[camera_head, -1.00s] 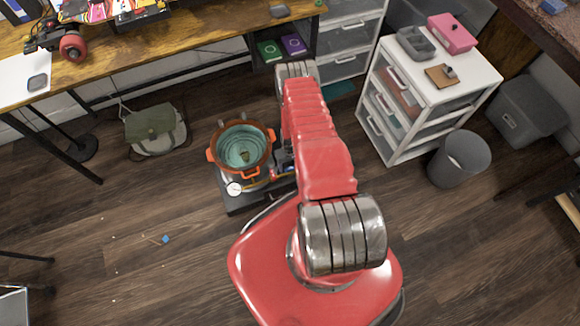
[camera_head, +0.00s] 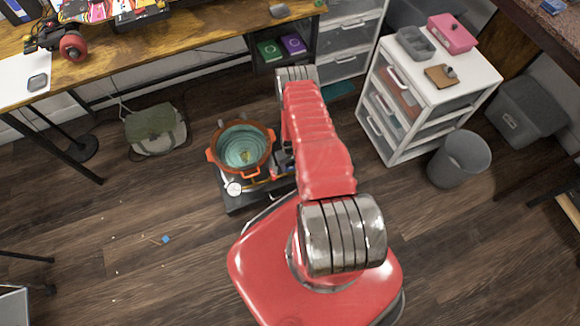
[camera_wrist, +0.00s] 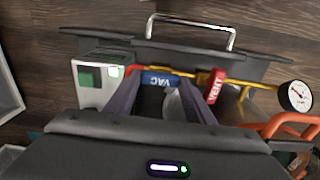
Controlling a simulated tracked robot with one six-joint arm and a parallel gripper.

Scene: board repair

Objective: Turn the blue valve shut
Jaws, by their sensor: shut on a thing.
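The blue valve handle (camera_wrist: 168,80), marked VAC, sits on a yellow pipe in the wrist view. It lies roughly along the pipe. My gripper (camera_wrist: 163,86) has its two fingers on either side of the handle and is shut on it. A red handle (camera_wrist: 215,86), marked VENT, stands across the pipe just right of my right finger. A round gauge (camera_wrist: 297,96) is at the pipe's right end. In the head view my arm hides most of the gripper and the blue handle.
An orange pot (camera_head: 241,149) stands on the dark base plate left of my arm. A metal handle bar (camera_wrist: 190,22) lies beyond. A white drawer unit (camera_head: 430,100) and a bin (camera_head: 459,160) stand right.

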